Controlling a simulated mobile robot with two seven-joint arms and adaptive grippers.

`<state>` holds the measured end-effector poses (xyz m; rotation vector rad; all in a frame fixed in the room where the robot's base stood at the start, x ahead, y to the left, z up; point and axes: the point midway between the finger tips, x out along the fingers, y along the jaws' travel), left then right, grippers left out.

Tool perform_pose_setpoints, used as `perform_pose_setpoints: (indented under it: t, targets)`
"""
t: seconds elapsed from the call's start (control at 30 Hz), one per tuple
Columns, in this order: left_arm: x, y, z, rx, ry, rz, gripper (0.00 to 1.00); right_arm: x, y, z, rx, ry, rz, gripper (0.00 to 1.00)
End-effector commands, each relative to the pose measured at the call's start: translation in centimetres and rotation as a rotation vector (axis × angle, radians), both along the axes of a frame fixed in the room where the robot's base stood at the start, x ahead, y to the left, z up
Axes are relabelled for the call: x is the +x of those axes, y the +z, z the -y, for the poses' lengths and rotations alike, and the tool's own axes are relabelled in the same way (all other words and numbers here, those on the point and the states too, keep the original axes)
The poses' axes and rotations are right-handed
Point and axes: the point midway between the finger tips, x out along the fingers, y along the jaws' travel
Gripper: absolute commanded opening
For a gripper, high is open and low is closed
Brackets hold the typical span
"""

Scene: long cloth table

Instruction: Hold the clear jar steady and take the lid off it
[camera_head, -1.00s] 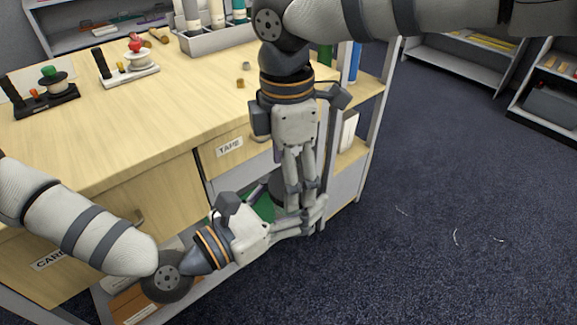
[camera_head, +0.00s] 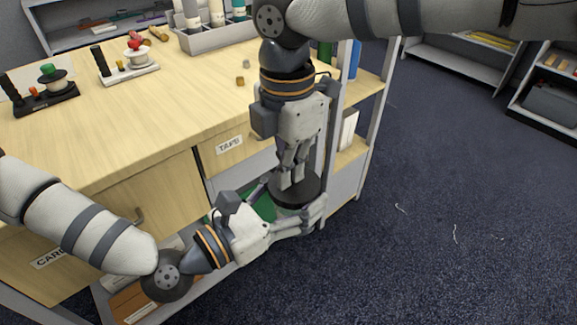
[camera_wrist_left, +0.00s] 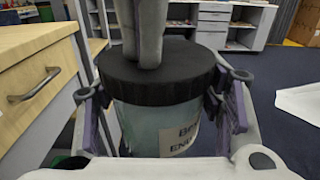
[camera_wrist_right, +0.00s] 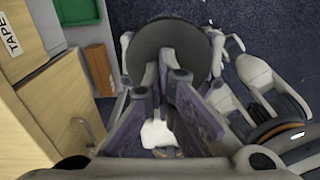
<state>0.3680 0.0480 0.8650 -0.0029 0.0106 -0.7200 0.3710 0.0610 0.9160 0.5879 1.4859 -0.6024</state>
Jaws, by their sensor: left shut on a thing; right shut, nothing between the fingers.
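The clear jar (camera_wrist_left: 140,122) stands upright with a pale label (camera_wrist_left: 182,138). Its wide black lid (camera_wrist_left: 180,88) sits on top; the lid also shows in the head view (camera_head: 309,190) and the right wrist view (camera_wrist_right: 165,40). My left gripper (camera_head: 314,212) is shut around the jar's sides, one finger on each side in the left wrist view. My right gripper (camera_head: 292,183) points down from above, its fingers shut together and empty. Its tips overlap the lid top in view; whether they touch it I cannot tell. Most of the jar is hidden in the head view.
The wooden workbench (camera_head: 110,130) with a drawer labelled TAPE (camera_head: 229,146) is close to the left of the jar. Shelves with a green tray (camera_wrist_right: 78,10) lie below. Small stands (camera_head: 128,72) and a grey bin (camera_head: 215,38) stand on top. Open floor (camera_head: 450,200) lies to the right.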

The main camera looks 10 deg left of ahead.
Motion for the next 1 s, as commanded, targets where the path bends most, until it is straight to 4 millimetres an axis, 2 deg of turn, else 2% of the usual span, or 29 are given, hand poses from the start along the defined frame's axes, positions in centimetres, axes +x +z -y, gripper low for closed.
perform_pose_setpoints:
  t: [0.03,1.0]
  targets:
    - [0.24,0.97,0.13,-0.012,0.001,0.026,0.00,-0.30,-0.44,0.04,-0.006,0.002,-0.010,0.00]
    - [0.46,0.94,-0.09,-0.010,0.008,0.028,0.00,-0.62,-0.54,0.13,-0.012,0.038,-0.020,0.00]
